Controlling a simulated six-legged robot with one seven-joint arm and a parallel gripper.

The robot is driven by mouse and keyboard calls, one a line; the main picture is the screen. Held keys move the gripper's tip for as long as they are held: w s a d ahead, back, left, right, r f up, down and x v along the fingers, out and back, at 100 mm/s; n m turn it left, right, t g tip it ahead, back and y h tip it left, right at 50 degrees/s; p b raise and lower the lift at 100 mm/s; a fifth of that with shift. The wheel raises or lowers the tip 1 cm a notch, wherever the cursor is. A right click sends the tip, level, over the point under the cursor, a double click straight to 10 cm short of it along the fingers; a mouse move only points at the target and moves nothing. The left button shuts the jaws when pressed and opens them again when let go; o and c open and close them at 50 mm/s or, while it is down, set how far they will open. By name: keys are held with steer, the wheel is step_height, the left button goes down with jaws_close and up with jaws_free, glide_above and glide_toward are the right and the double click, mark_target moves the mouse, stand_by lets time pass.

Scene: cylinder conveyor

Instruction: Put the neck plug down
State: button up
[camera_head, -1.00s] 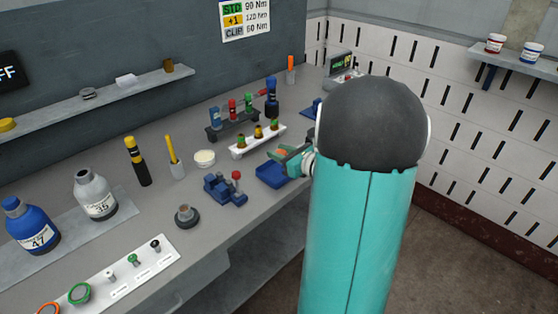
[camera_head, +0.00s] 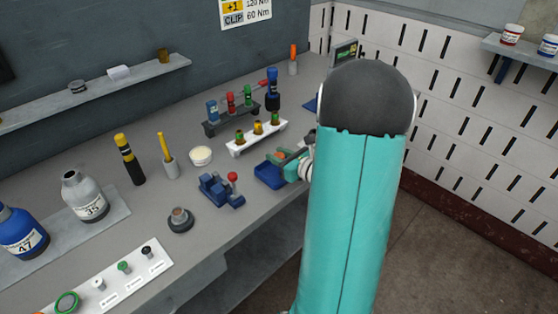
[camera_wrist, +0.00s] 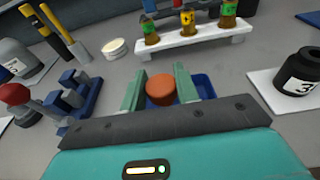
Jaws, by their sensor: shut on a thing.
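The neck plug is an orange-brown, round-topped piece (camera_wrist: 160,89) between the two green fingers of my gripper (camera_wrist: 159,88) in the wrist view. My gripper is shut on it. In the head view, my gripper (camera_head: 285,161) is at the blue tray (camera_head: 268,175), with a bit of orange (camera_head: 281,155) showing between the fingers. The blue tray also shows behind and beside the fingers in the wrist view (camera_wrist: 205,86). The plug's underside is hidden, so I cannot tell whether it touches the tray.
A white rack (camera_head: 257,138) with several small bottles stands behind the tray. A blue fixture with a red knob (camera_head: 220,188) is to the left, near a grey round base (camera_head: 180,220). A black labelled bottle (camera_wrist: 300,72) stands on a white mat at right.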

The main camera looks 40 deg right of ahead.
steer(key=shift+d+f, duration=0.2)
steer(key=shift+f, duration=1.45)
steer(key=shift+f, duration=0.15)
steer(key=o, duration=0.9)
